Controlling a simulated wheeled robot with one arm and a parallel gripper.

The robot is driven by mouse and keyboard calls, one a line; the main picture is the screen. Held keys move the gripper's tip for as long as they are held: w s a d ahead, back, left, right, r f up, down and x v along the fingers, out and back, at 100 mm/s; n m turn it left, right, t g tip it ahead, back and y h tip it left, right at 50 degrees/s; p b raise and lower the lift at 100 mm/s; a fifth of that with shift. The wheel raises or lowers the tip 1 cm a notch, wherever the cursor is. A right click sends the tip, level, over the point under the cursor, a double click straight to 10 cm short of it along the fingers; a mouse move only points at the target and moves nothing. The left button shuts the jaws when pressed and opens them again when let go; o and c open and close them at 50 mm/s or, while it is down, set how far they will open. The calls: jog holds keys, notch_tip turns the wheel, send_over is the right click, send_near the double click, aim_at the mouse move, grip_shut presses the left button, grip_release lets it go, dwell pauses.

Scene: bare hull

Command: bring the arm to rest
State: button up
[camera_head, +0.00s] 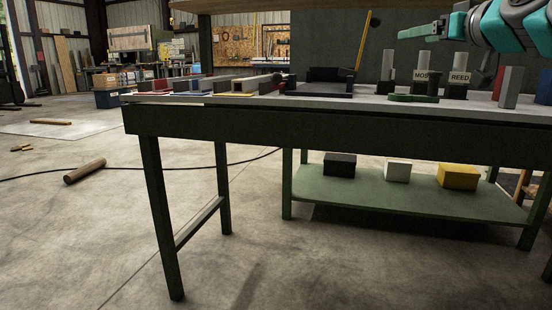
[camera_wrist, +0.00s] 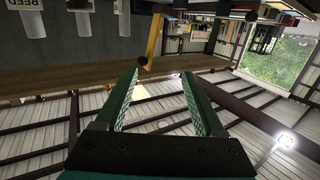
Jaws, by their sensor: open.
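My gripper (camera_wrist: 158,98) is open in the wrist view, its two green fingers apart with nothing between them. The wrist view looks upside down, with the roof beams filling its lower part. In the head view one green finger (camera_head: 418,32) shows at the upper right, joined to my teal and grey arm. The gripper is in the air above the right part of the workbench (camera_head: 300,122), apart from the things on it. The rest of my arm is cut off by the right edge of the head view.
Grey cylinders stand behind dark holders with labels, one reading REED (camera_head: 459,78). A dark tray (camera_head: 318,88) and long channel-shaped pieces (camera_head: 252,85) lie farther left. Boxes, one yellow (camera_head: 458,176), sit on the green lower shelf (camera_head: 350,190). A wooden log (camera_head: 85,171) lies on the open floor.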

jog(key=a+f+n+g, duration=0.1)
jog(key=a+f+g, duration=0.2)
jog(key=a+f, duration=0.5)
jog(key=s+a+f+g, duration=0.3)
jog(key=s+a+f, duration=0.15)
jog(key=f, duration=0.45)
jog(key=s+a+f+g, duration=0.25)
jog(key=s+f, duration=0.25)
jog(key=f, duration=0.3)
jog(key=s+a+f+g, duration=0.2)
jog(key=s+a+f, duration=0.2)
jog(key=f, duration=0.5)
jog(key=s+d+f+m+g+h, duration=0.2)
jog(key=s+d+f+g, duration=0.15)
jog(key=s+f, duration=0.85)
jog(key=s+d+f+m+g+h, duration=0.15)
jog(key=s+f+g, duration=0.35)
jog(key=s+f, duration=0.65)
notch_tip(320, 180, up, 17)
jog(key=s+p, duration=0.2)
jog(key=p, duration=1.2)
jog(key=shift+s+f, duration=0.2)
jog(key=shift+d+h, duration=0.1)
jog(key=shift+h, duration=0.15)
